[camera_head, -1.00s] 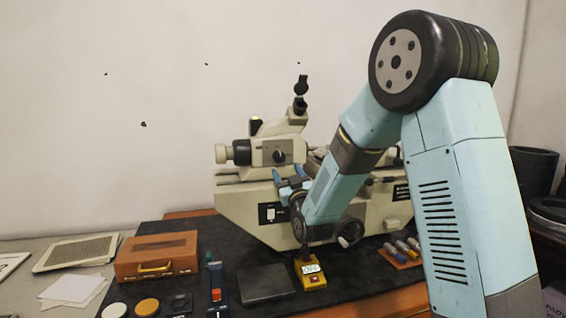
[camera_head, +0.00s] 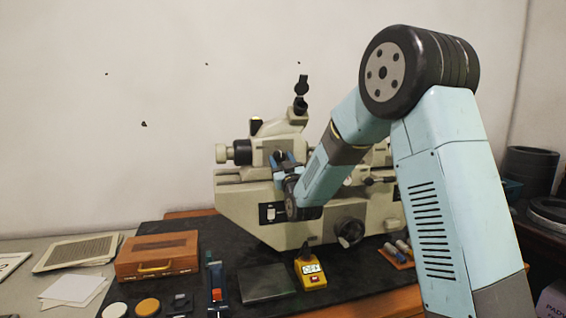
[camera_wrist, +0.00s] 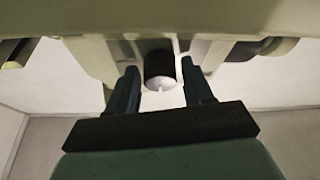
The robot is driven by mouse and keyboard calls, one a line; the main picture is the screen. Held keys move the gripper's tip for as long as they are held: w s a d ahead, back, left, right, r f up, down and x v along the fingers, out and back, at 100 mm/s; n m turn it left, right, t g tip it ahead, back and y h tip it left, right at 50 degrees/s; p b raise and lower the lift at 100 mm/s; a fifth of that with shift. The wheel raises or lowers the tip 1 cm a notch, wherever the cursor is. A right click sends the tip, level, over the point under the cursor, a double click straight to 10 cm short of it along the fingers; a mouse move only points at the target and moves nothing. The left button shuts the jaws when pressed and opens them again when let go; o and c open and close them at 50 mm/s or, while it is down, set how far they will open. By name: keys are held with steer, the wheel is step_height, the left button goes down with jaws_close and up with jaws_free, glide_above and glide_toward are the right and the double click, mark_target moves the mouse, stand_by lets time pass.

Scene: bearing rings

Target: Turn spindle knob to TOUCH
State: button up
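The spindle knob (camera_wrist: 158,64) is a short black cylinder with a pale end face and a small notch, on the cream machine (camera_head: 240,205). In the wrist view my gripper (camera_wrist: 160,72) is open, with one dark finger on each side of the knob and light showing in the gaps. In the head view my gripper (camera_head: 283,160) is in front of the upper headstock and partly covers the knob. I cannot read a TOUCH mark or tell which setting the knob points to.
A black handwheel (camera_head: 349,232) sticks out low on the machine. A yellow box (camera_head: 311,274), a dark plate (camera_head: 266,283) and a brown case (camera_head: 157,255) lie on the black mat in front. Part of the machine hangs across the top of the wrist view.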

steer(key=c, duration=0.8)
steer(key=shift+o, duration=0.2)
steer(key=shift+m+h, duration=0.3)
steer(key=shift+m, duration=0.1)
steer(key=m+h, duration=0.1)
steer(key=m, duration=0.1)
steer(key=m+h, duration=0.1)
steer(key=m, duration=0.2)
steer(key=shift+t+h, duration=0.4)
steer(key=m+h, duration=0.1)
steer(key=m, duration=0.3)
steer(key=m+h, duration=0.2)
steer(key=m, duration=0.1)
steer(key=shift+s+a+r+m+g, duration=0.1)
steer(key=shift+a+m+g, duration=0.05)
steer(key=shift+m+g, duration=0.2)
steer(key=m+g+h, duration=0.1)
steer(key=m+h, duration=0.1)
steer(key=m, duration=0.2)
steer(key=shift+r+m, duration=0.1)
steer(key=shift+m, duration=0.15)
steer(key=m, duration=0.2)
steer(key=m+g, duration=0.1)
steer(key=m, duration=0.1)
steer(key=shift+g+h, duration=0.25)
steer(key=shift+h, duration=0.15)
steer(key=shift+m, duration=0.5)
steer(key=shift+g, duration=0.3)
